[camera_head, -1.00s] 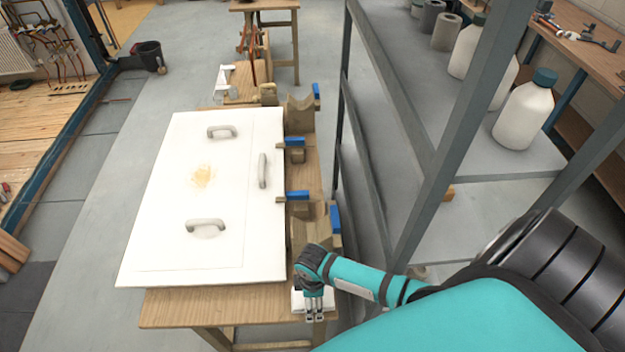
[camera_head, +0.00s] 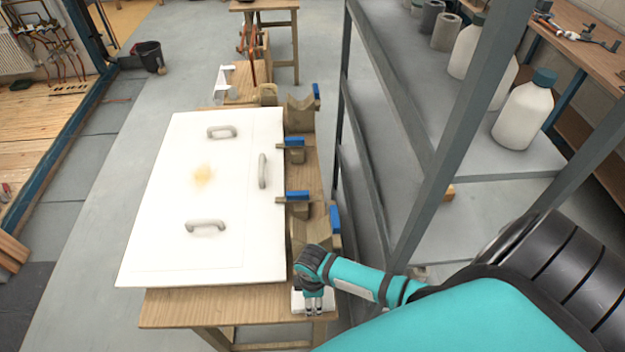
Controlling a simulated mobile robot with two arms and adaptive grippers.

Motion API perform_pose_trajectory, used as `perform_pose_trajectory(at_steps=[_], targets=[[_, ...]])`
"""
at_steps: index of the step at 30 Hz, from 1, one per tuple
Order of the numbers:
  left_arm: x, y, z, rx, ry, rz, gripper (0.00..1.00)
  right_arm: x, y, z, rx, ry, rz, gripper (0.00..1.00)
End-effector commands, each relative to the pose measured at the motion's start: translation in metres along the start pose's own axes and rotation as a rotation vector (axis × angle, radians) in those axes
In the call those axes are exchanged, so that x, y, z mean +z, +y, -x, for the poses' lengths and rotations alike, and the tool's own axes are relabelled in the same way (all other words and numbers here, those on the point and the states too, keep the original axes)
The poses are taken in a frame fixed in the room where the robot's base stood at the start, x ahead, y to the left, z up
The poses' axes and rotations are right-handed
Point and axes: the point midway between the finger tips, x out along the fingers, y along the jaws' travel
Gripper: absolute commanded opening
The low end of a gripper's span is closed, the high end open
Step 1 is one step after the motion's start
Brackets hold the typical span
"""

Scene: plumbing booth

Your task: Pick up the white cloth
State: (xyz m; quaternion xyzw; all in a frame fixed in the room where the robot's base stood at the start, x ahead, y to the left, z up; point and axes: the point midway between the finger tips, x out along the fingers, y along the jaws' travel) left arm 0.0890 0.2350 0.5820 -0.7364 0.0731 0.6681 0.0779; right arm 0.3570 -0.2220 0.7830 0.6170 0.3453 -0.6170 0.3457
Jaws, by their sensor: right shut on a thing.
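The white cloth (camera_head: 298,300) lies at the near right corner of the wooden table (camera_head: 215,308). Only a small part of it shows around my right gripper. My right gripper (camera_head: 314,308) points down at the cloth and is shut on it. The cloth appears to be still at table height. My left gripper is not in this view.
A white panel (camera_head: 160,240) with several grey handles and a yellowish stain covers most of the table. Wooden clamps with blue parts (camera_head: 297,196) line its right edge. A grey metal rack (camera_head: 440,190) with white bottles (camera_head: 524,112) stands close on the right.

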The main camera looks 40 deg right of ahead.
Motion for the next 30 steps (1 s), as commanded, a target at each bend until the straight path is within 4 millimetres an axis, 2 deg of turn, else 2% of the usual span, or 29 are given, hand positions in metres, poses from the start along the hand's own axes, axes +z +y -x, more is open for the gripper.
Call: perform_pose_trajectory(at_steps=[5, 8, 21, 25, 30], targets=[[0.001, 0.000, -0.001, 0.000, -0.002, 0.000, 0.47, 0.000, 0.001, 0.006, 0.001, 0.000, 0.000, 0.34], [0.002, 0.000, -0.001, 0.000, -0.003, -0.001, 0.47, 0.000, 0.001, 0.016, 0.002, 0.001, 0.001, 0.34], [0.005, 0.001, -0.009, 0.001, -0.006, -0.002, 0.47, 0.000, 0.001, 0.089, 0.002, 0.001, 0.001, 0.34], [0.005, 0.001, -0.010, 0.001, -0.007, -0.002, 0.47, 0.000, 0.000, 0.098, -0.001, 0.000, 0.000, 0.34], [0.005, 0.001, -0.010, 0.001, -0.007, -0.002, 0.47, 0.000, 0.000, 0.100, -0.001, 0.000, 0.000, 0.34]])
